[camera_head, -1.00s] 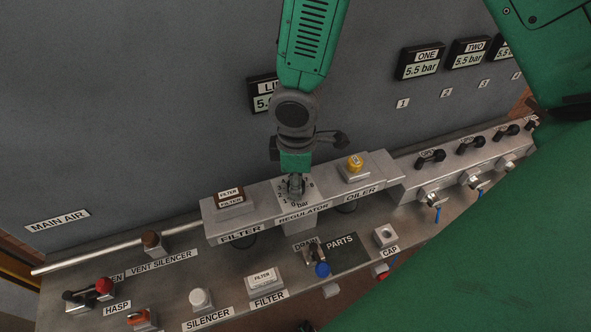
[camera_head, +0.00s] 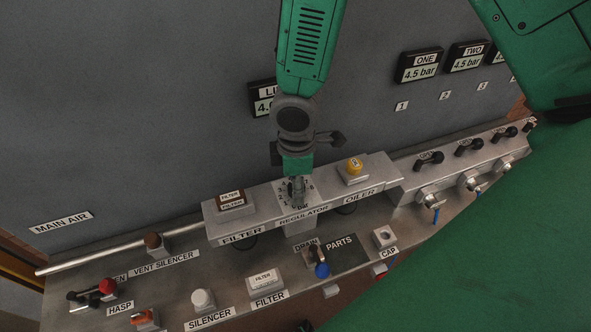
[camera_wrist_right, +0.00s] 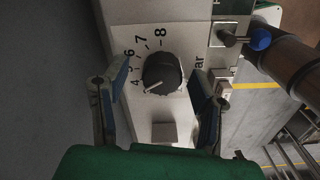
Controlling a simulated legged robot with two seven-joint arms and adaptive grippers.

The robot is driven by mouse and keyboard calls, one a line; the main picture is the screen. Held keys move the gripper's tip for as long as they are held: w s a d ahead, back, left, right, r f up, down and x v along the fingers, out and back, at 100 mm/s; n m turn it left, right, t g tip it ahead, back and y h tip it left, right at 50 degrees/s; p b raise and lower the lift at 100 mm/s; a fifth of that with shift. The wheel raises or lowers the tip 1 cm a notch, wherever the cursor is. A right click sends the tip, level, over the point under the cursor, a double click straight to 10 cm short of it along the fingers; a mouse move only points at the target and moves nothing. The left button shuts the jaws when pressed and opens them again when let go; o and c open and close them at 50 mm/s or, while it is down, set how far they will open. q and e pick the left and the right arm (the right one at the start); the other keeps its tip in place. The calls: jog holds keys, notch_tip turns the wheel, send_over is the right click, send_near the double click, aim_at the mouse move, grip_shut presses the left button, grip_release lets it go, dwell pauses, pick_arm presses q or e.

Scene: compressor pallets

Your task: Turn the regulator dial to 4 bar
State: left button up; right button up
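The regulator dial (camera_wrist_right: 162,73) is a black round knob on a grey block, with scale numbers around it. Its white mark sits at the lower left, near the 4. My right gripper (camera_wrist_right: 160,70) is open, one finger on each side of the dial, with a visible gap on both sides. In the head view this gripper (camera_head: 297,190) is over the regulator block (camera_head: 300,214) and hides most of the dial. Readouts ONE (camera_head: 421,73) and TWO (camera_head: 468,60) show 4.5 bar. The line readout (camera_head: 263,98) is partly hidden by my arm. My left gripper is not in view.
The filter block (camera_head: 232,209) and the oiler with a yellow cap (camera_head: 354,168) flank the regulator. Valves with black handles (camera_head: 468,148) stand at the right. A grey wall rises behind.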

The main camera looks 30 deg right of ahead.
jog(key=shift+r, duration=0.3)
notch_tip(320, 180, up, 11)
dwell(0.5)
jog(key=shift+w+r, duration=0.1)
